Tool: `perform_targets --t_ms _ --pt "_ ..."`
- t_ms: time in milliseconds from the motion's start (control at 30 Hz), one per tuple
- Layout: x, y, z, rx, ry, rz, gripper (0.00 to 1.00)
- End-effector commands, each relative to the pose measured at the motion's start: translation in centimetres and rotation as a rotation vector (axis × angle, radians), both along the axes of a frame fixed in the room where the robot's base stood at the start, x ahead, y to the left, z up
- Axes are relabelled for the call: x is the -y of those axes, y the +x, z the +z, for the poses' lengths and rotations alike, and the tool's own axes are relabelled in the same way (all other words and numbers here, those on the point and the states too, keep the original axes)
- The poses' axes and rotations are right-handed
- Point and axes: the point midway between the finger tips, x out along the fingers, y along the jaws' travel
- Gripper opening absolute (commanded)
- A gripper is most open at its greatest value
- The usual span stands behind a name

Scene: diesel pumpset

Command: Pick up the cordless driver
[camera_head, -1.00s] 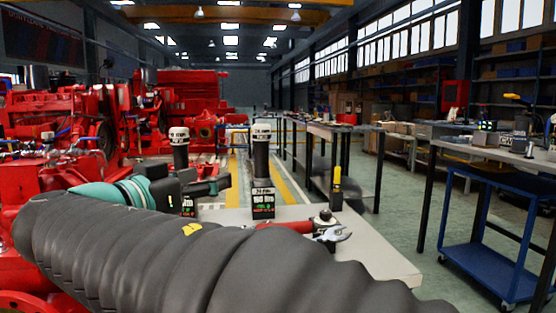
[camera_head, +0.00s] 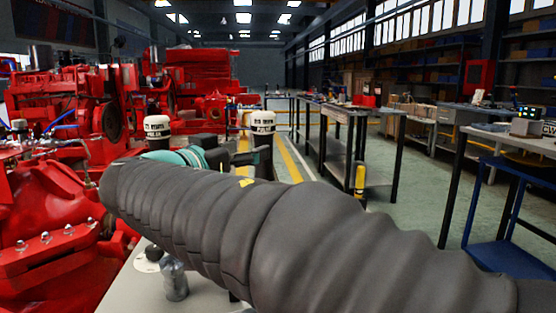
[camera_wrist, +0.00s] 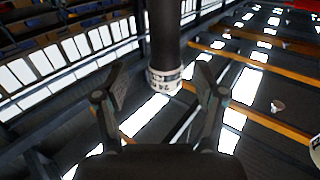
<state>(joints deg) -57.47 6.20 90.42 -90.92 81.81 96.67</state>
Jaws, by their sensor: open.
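The left cap (camera_head: 157,127) stands above the teal part of my arm. The right cap (camera_head: 263,123) stands beside the end of my arm. They look alike, and their lower parts are hidden behind my arm. In the wrist view, a dark cylinder with a white lettered end (camera_wrist: 164,80) comes down from the top edge between my spread fingers. My gripper (camera_wrist: 162,82) is open, with no clear contact on the cylinder.
A pale worktop (camera_head: 140,288) shows at lower left, with a small grey item (camera_head: 175,279) on it. A red engine (camera_head: 60,215) stands close at left. A black-legged bench (camera_head: 350,120) and a blue cart (camera_head: 510,245) stand at right. Open floor lies between.

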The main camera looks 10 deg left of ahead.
Motion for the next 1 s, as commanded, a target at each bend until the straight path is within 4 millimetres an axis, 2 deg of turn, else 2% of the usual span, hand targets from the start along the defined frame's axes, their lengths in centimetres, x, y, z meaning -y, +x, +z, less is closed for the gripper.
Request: perform_targets --t_ms 100,367,633,967,1000 --pt "0.6 1.4 0.1 0.000 0.000 -0.001 0.70" --pt "1.0 2.9 0.1 0.001 -0.001 0.001 0.70" --pt "2.0 6.4 0.2 0.000 -0.001 0.001 0.70" --pt "2.3 7.0 0.1 0.000 0.000 0.005 0.70" --pt "2.3 7.0 0.1 0.000 0.000 0.005 0.65"
